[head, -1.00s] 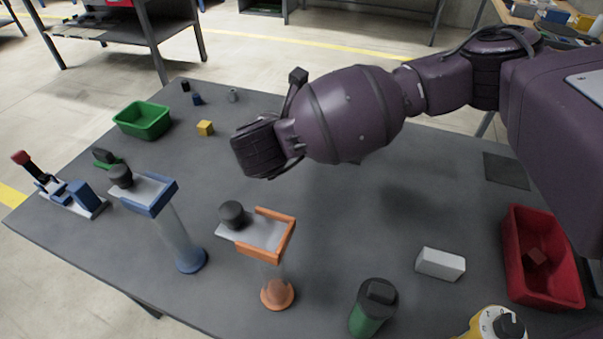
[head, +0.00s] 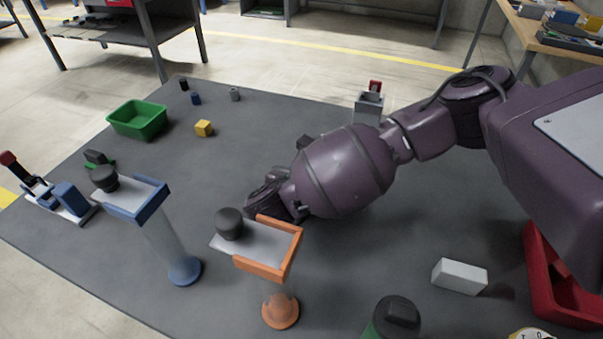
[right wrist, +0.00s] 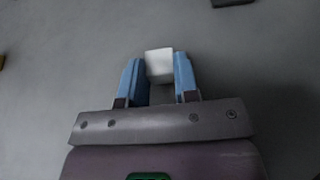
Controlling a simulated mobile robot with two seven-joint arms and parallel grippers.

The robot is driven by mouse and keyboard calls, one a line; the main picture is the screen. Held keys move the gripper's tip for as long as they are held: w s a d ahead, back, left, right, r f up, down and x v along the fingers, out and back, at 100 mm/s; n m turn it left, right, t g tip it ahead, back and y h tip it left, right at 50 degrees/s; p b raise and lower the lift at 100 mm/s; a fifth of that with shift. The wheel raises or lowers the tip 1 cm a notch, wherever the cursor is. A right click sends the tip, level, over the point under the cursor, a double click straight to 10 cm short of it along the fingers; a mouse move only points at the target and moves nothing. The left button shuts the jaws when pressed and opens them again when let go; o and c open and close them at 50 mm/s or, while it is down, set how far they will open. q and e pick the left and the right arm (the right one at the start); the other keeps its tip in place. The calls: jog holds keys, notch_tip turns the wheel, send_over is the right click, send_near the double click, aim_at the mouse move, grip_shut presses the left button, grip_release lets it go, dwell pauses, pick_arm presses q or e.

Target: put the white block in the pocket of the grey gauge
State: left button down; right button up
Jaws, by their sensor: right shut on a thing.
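My right gripper (right wrist: 159,72) is shut on a small white block (right wrist: 159,64), which shows between its blue fingers in the right wrist view. In the head view its fingers and the held block are hidden behind my wrist, just behind the orange-framed stand. A light grey upright box (head: 368,108) with a dark opening and a red part on top stands beyond my right arm; I cannot tell whether it is the grey gauge, and no pocket shows clearly. My left gripper is not in view.
The orange-framed stand (head: 268,264) and blue-framed stand (head: 138,214) rise at the front left. A longer white box (head: 460,276), green-and-black canister (head: 394,318) and red bin (head: 548,290) lie right. A green bin (head: 138,118) and yellow cube (head: 203,128) stand farther back.

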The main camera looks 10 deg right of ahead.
jog(key=shift+r, duration=0.15)
jog(key=o, duration=0.9)
